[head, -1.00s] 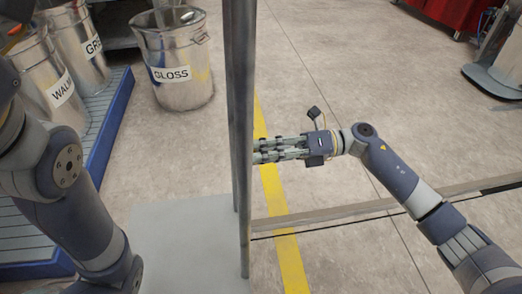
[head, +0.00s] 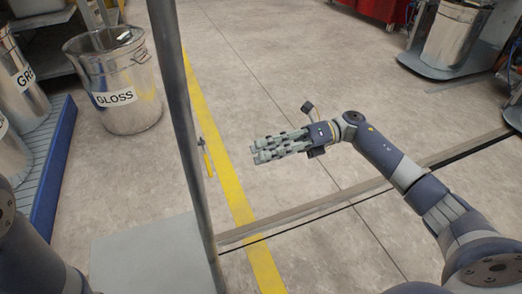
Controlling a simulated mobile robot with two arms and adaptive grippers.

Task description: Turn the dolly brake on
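A grey dolly (head: 424,66) stands at the upper right with a metal bucket (head: 457,35) on it. I cannot make out its brake. My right gripper (head: 252,151) is in the middle of the view, above the bare floor, well short of that dolly and pointing left. Its fingers lie close together with nothing visible between them; I cannot tell if they are fully shut. My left gripper is out of view; only part of my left arm shows at the lower left.
A grey post (head: 181,110) rises left of my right gripper, beside a flat grey plate (head: 150,262). A small yellow-handled item (head: 207,160) shows near the post. A GLOSS bucket (head: 130,98) and a blue-edged platform (head: 52,150) are at left. Floor beyond my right gripper is clear.

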